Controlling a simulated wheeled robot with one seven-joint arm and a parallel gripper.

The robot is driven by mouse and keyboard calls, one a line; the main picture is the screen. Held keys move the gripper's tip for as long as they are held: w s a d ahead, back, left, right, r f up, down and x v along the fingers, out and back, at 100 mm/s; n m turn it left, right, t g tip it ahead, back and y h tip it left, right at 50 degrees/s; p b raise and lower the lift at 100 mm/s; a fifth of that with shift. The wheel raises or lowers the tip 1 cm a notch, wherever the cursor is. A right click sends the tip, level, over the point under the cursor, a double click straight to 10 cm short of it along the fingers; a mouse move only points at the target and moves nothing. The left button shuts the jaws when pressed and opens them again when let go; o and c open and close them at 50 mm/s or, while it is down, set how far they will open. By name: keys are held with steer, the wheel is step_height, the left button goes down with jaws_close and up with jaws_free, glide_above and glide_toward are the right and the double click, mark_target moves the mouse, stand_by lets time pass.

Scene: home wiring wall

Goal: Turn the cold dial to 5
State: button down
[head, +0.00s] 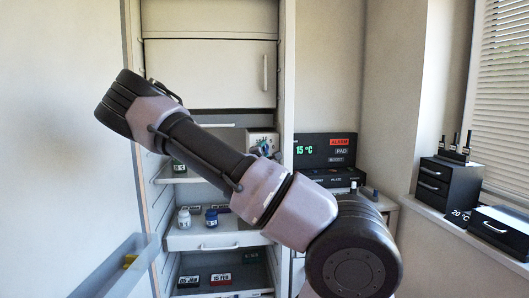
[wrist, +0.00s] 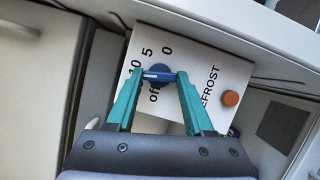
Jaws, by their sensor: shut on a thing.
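The cold dial (wrist: 160,73) is a blue knob on a white panel (wrist: 193,52) in the wrist view. Marks reading 5, 0, off and a partly covered number stand around it. A white line on the dial points left in the picture, between the partly covered number and "off", not at the 5. My gripper (wrist: 159,76) has its teal fingers shut on the dial, one on each side. The panel also shows in the head view (head: 262,136), where my arm hides most of the gripper.
An orange button (wrist: 231,98) sits beside the word DEFROST on the panel. Shelves hold small jars (head: 211,217) and date blocks (head: 221,279). A black display (head: 325,150) reading 15 °C stands to the right. Black drawers (head: 446,186) stand on the window sill.

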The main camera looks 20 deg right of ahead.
steer(key=m+g, duration=0.1)
steer(key=m, duration=0.1)
steer(key=m+y, duration=0.1)
steer(key=m, duration=0.2)
steer(key=shift+r+g, duration=0.2)
steer(key=shift+g, duration=0.2)
steer(key=m+y, duration=0.1)
steer(key=m, duration=0.1)
steer(key=m+y, duration=0.1)
steer(key=m, duration=0.1)
steer(key=shift+s+d+r+m+g, duration=0.1)
steer(key=shift+d+r+m+g, duration=0.05)
steer(key=shift+m+g, duration=0.15)
steer(key=shift+y, duration=0.4)
steer(key=shift+c, duration=1.4)
jaws_free()
steer(key=v, duration=1)
steer(key=shift+s+a, duration=0.25)
